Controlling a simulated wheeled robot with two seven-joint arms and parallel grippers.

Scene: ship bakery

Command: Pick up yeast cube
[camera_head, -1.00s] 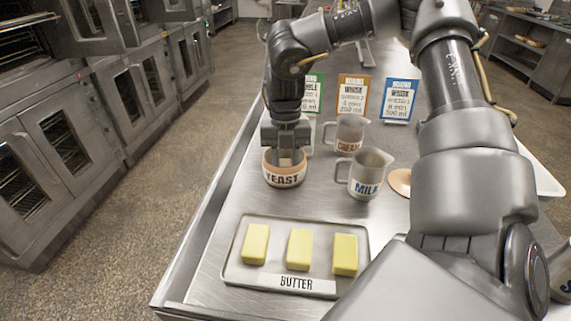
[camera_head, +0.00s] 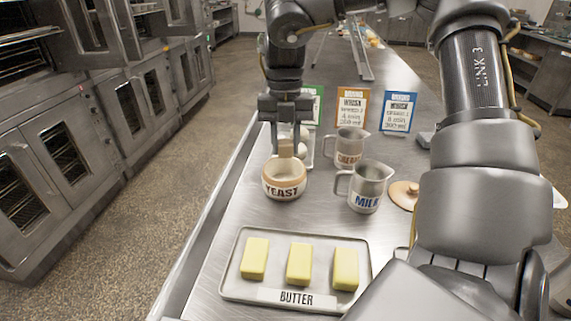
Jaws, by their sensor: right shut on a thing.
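My right gripper (camera_head: 286,140) points straight down above the yeast bowl, shut on a small beige yeast cube (camera_head: 286,147). The cube's lower part shows just below the fingers, at about the height of the bowl's back rim. The yeast bowl (camera_head: 284,190) is a round tan-and-cream pot with a YEAST label. It stands upright on the steel table, behind the butter tray. The inside of the bowl is partly visible below the cube. My left gripper is not in view.
A butter tray (camera_head: 233,283) with three yellow blocks lies in front. The MILK jug (camera_head: 367,188) and CREAM jug (camera_head: 350,148) stand right of the bowl. Recipe cards (camera_head: 352,107) stand behind. A round wooden lid (camera_head: 403,194) lies near my right arm. The table's left edge is close.

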